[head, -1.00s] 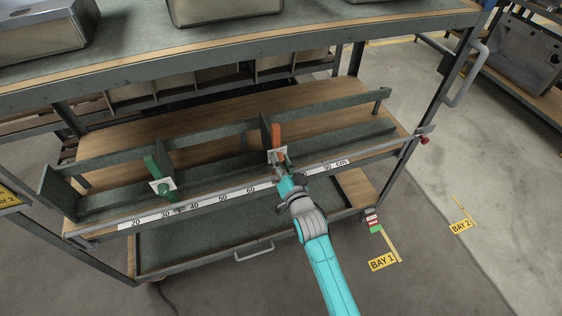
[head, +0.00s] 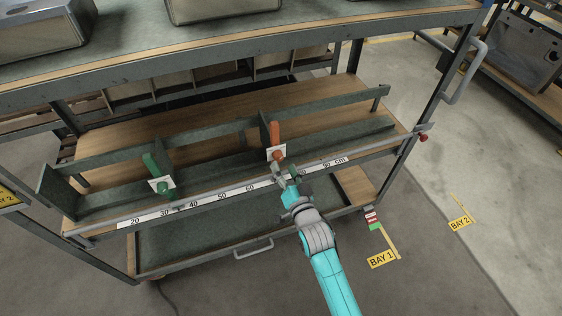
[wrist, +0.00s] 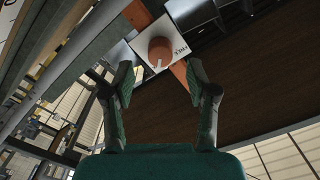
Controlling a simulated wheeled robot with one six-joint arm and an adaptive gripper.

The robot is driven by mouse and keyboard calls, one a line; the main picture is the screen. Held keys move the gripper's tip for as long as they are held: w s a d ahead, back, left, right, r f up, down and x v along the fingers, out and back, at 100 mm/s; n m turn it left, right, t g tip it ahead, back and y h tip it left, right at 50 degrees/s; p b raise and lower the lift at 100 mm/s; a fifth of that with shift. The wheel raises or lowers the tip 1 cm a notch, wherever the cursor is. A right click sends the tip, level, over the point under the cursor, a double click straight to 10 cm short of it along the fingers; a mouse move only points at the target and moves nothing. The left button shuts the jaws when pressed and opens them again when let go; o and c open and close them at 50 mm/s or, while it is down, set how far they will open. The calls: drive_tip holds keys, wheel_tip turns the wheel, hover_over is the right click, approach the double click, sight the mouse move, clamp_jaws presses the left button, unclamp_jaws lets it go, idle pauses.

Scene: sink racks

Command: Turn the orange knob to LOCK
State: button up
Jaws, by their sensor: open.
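The orange knob (head: 278,155) is on a white plate below an upright orange piece (head: 274,134) on the shelf. The knob also shows in the wrist view (wrist: 160,50), where a small pale mark is on its lower edge. The white plate (wrist: 140,47) has small dark lettering at its right edge that I cannot read surely. My gripper (head: 284,172) is open and empty, just in front of the knob and apart from it. In the wrist view its two fingers (wrist: 160,80) stand either side of the knob's line, short of it.
A green knob on a white plate (head: 162,186) is farther left on the same shelf. A centimetre scale strip (head: 222,197) runs along the shelf's front edge. An upper worktop edge (head: 240,62) hangs above and behind.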

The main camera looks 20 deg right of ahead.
drive_tip(key=s, duration=0.7)
drive_tip(key=shift+s, duration=0.4)
drive_tip(key=s+r+n+g, duration=0.1)
drive_tip(key=s+r+n, duration=0.1)
drive_tip(key=s, duration=1.6)
drive_tip(key=s+r+n+g, duration=0.2)
drive_tip(key=s+n, duration=0.3)
drive_tip(key=s, duration=1.4)
drive_tip(key=shift+r, duration=0.25)
drive_tip(key=shift+s, duration=0.1)
